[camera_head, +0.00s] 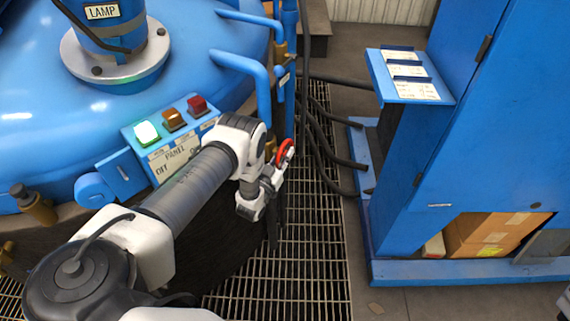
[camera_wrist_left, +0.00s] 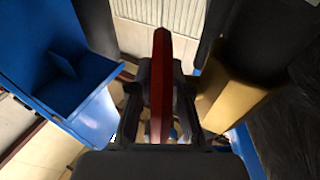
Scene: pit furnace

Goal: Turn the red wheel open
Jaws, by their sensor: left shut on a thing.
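The red wheel (camera_head: 286,151) is small and sits on the side of the blue furnace, among the pipes, in the head view. My left gripper (camera_head: 277,166) is at the wheel, with its fingers partly hidden by the wrist. In the left wrist view the wheel (camera_wrist_left: 161,85) shows edge-on as a red upright strip between the two dark fingers of my left gripper (camera_wrist_left: 160,100). The gripper is shut on the wheel's rim. The wheel's hub and how far it is turned are hidden. My right gripper is not in view.
The blue furnace lid (camera_head: 60,140) with a lamp post fills the left. A panel (camera_head: 170,140) with green, orange and red lights is beside my arm. Blue pipes (camera_head: 240,70) and black hoses stand close by. A blue cabinet (camera_head: 480,120) is at right.

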